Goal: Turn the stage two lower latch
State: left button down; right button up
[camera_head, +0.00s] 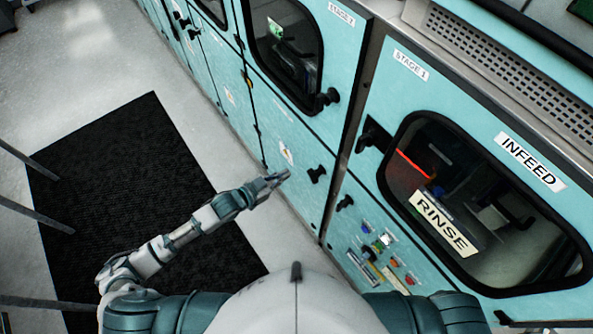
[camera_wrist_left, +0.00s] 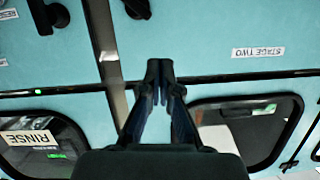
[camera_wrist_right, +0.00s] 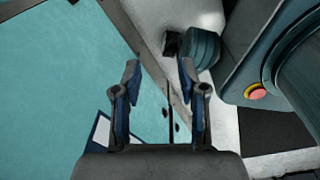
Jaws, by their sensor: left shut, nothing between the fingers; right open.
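The stage two lower latch (camera_head: 317,173) is a small black handle on the teal lower door, beside the metal post. It shows at the top edge of the left wrist view (camera_wrist_left: 137,8), partly cut off. A white STAGE TWO label (camera_wrist_left: 258,52) appears upside down there, on the same panel. My left gripper (camera_head: 283,174) is shut and empty, just left of the latch in the head view. Its fingertips (camera_wrist_left: 160,65) are together and apart from the latch. My right gripper (camera_wrist_right: 158,75) is open and empty in the right wrist view; the head view does not show it.
Another black latch (camera_head: 345,202) sits right of the post, above a control panel (camera_head: 385,250). Upper latches (camera_head: 330,97) and (camera_head: 372,137) sit by the windowed doors. A RINSE sign (camera_head: 443,222) marks one window. A black mat (camera_head: 130,190) covers floor at left.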

pick_arm(q)
jog(key=s+d+m+t+b, duration=0.2)
jog(key=s+d+m+b, duration=0.1)
jog(key=s+m+b, duration=0.3)
jog(key=p, duration=0.2)
send_over(312, 177)
jog(key=s, duration=0.3)
jog(key=f, duration=0.2)
jog(key=w+a+f, duration=0.1)
jog(key=w+f, duration=0.1)
jog(key=shift+a+f, duration=0.2)
jog(key=shift+a, duration=0.15)
pick_arm(e)
jog(key=f, duration=0.1)
jog(key=a+f, duration=0.1)
jog(key=f, duration=0.2)
jog(key=shift+s+a+f, duration=0.15)
jog(key=shift+a, duration=0.15)
